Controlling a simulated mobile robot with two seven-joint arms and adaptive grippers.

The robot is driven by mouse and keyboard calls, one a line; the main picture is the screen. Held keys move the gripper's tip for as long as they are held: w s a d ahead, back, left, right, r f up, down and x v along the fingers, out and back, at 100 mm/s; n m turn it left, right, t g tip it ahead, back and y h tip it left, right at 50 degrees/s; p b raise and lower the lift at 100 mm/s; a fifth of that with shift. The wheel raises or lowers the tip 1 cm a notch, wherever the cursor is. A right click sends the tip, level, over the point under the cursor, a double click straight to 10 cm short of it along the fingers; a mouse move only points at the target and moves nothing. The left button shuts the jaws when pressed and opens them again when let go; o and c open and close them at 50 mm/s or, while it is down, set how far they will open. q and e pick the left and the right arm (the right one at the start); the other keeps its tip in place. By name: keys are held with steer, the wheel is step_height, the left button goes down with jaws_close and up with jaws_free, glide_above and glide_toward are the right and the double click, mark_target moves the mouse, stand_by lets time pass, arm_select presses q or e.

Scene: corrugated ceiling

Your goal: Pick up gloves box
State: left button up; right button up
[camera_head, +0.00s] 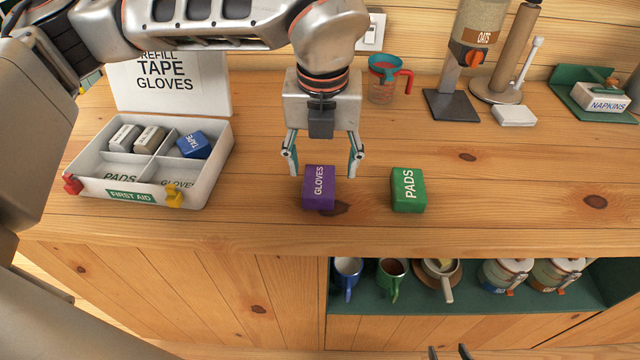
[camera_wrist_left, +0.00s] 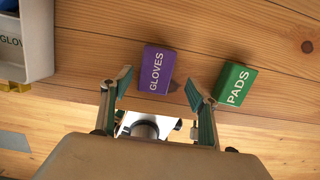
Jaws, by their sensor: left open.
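The purple gloves box (camera_head: 319,188) stands on the wooden counter, left of the green pads box (camera_head: 408,190). My left gripper (camera_head: 323,172) is open above the gloves box, its two fingers spread to either side. In the left wrist view, the gloves box (camera_wrist_left: 157,70) lies between and just beyond the open fingertips (camera_wrist_left: 159,80), with no grip on it. The green pads box (camera_wrist_left: 234,84) is right of the right finger there. Two dark tips at the bottom edge of the head view look like my right gripper (camera_head: 450,352); the rest is out of frame.
An open white first aid case (camera_head: 222,150) with several compartments stands on the left, holding small boxes and a blue tape box (camera_head: 194,145). A measuring cup (camera_head: 382,88), oats dispenser (camera_head: 470,50) and napkins box (camera_head: 602,97) are at the back. Counter right of the pads box is clear.

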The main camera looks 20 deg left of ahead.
mark_target(319, 181)
arm_select(q)
steer(key=shift+w+a+f, duration=0.1)
steer(key=shift+a+f, duration=0.1)
steer(key=shift+f, duration=1.1)
steer(key=shift+w+a+f, duration=0.1)
steer(key=shift+a+f, duration=0.1)
steer(key=shift+f, duration=1.1)
steer(key=shift+f, duration=0.25)
steer(key=shift+c, duration=0.4)
steer(key=c, duration=1.1)
